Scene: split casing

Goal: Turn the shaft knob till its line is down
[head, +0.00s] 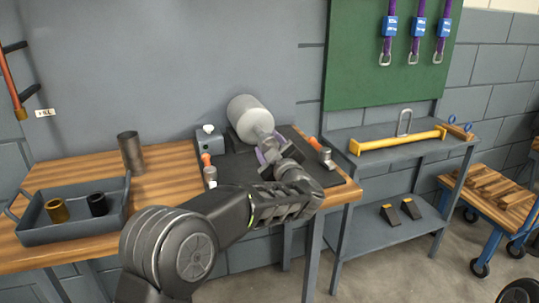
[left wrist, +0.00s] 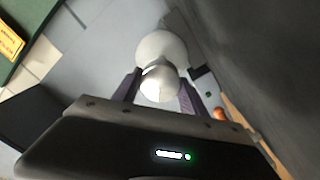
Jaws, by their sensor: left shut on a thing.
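The pale grey casing (head: 249,115) is a rounded cylinder above the dark mat on the bench. It also shows in the left wrist view (left wrist: 162,47). A lighter round end (left wrist: 159,85), which looks like the shaft knob, faces my wrist camera. My left gripper (head: 268,153) is at this near end, and its purple-grey fingers stand on both sides of the knob, shut on it. No line on the knob can be made out in either view. My right gripper is not in view.
A grey tray (head: 68,232) with a brass ring and a black ring stands at the left. A metal cup (head: 131,152), a grey box (head: 209,139) and orange-handled pieces (head: 317,144) are near. A shelf with a yellow bar (head: 397,141) stands at the right.

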